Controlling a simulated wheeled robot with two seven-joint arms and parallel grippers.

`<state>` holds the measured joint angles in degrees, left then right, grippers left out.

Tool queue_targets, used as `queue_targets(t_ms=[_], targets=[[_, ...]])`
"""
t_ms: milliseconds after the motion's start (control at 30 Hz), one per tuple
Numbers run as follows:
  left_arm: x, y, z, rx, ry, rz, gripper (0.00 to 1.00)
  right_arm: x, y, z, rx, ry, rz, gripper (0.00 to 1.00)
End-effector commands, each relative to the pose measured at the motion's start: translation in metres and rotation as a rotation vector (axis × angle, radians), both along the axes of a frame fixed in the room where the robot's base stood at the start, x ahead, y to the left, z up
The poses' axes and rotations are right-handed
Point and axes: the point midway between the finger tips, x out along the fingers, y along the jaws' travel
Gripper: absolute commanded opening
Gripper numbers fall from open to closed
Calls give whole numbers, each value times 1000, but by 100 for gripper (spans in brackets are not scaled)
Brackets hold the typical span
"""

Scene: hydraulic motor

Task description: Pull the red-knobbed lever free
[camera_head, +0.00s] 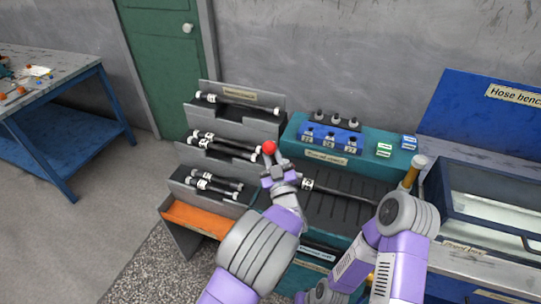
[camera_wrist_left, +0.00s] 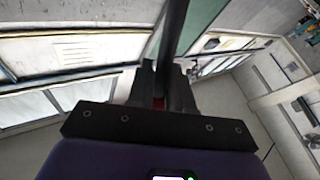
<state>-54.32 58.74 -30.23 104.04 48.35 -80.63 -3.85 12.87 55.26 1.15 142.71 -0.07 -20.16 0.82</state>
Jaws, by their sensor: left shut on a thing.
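The red knob (camera_head: 269,147) stands just beyond the fingertips of my left gripper (camera_head: 280,170) in the head view. My left gripper is shut on the lever, close below the knob. In the left wrist view a dark bar (camera_wrist_left: 174,40) runs up from the left gripper (camera_wrist_left: 165,95), and a small red patch shows between the fingers. The lever's lower end and mount are hidden behind my gripper and arm, so I cannot tell whether it is still seated.
A tiered rack (camera_head: 235,130) of black hoses stands left of the gripper, with an orange tray (camera_head: 200,219) below. A black hose (camera_head: 340,190) lies on the teal bench (camera_head: 385,170) to the right. The hose bench (camera_head: 480,262) is farther right. Open floor lies to the left.

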Motion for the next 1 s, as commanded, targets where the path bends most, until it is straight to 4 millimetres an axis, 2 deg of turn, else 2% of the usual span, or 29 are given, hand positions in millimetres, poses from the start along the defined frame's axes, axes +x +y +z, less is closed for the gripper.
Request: queue_targets(t_ms=[400,433,533,833,1000], targets=[[-1,0,-1,-4,-7,2,0,0,0,-2,0,0,0,42],[-1,0,-1,-4,-7,2,22,0,0,-2,0,0,0,42],[-1,0,-1,-3,-6,1,36,0,0,-2,0,0,0,42],[-2,0,-1,-3,-6,0,36,0,0,-1,0,0,0,42],[-17,-5,-7,-3,-3,-1,36,0,0,2,0,0,0,42]])
